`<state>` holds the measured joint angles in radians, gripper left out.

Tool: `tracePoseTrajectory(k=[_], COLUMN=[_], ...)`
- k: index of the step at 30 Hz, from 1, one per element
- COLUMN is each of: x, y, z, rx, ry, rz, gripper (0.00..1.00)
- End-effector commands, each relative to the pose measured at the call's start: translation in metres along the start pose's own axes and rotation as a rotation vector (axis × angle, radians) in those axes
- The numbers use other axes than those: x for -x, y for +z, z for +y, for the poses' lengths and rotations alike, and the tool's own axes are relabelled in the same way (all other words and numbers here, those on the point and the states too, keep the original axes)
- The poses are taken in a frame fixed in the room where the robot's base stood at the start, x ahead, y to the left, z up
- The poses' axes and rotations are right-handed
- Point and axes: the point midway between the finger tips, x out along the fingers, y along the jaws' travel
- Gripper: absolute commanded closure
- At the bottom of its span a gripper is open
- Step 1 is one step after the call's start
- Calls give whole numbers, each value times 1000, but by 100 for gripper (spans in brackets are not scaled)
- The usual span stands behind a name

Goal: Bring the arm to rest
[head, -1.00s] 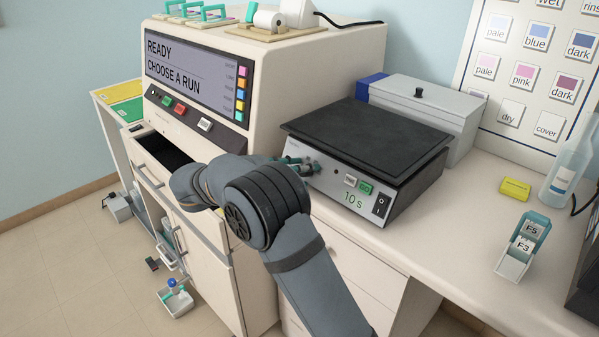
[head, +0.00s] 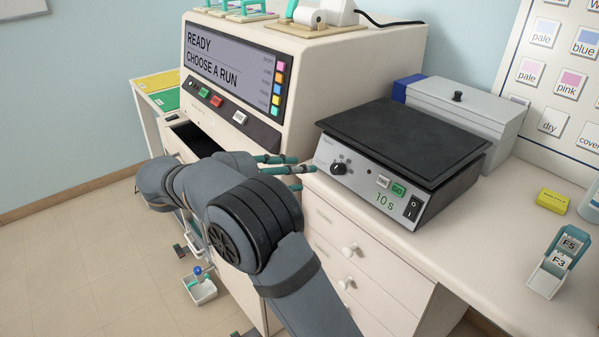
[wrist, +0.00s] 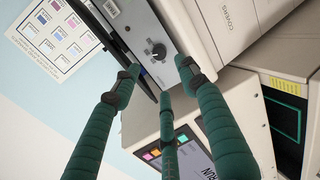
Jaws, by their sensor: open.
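My gripper (head: 308,169) is open, with nothing between its green fingers. In the head view its fingertips show past my grey arm, in front of the left end of the hot plate (head: 405,138). In the wrist view the spread fingers of my gripper (wrist: 150,85) fill the middle, and the hot plate's front with its round knob (wrist: 155,50) lies beyond them. My arm is bent, and its links hide part of the staining machine's lower front. Whether the fingertips touch anything is hard to tell, but they look apart from the plate.
The staining machine (head: 335,75) stands left of the hot plate, its screen reading "CHOOSE A RUN". A dark open drawer (head: 195,140) juts below it. A grey lidded box (head: 470,110) stands behind the plate. A slide holder (head: 556,264) and yellow block (head: 552,201) sit on the right counter.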

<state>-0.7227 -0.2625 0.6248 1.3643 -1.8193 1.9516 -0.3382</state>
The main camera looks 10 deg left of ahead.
Motion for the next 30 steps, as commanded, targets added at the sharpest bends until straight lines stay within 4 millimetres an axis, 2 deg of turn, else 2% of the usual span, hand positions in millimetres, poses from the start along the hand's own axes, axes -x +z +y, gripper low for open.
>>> tracePoseTrajectory(k=[7, 11, 24, 30], x=[-2, -14, -94, -116], y=[0, 0, 1, 0], z=[0, 0, 0, 0], rx=[1, 1, 1, 1], ry=[0, 0, 0, 0], rz=[0, -2, -3, 0], gripper=[57, 57, 57, 57])
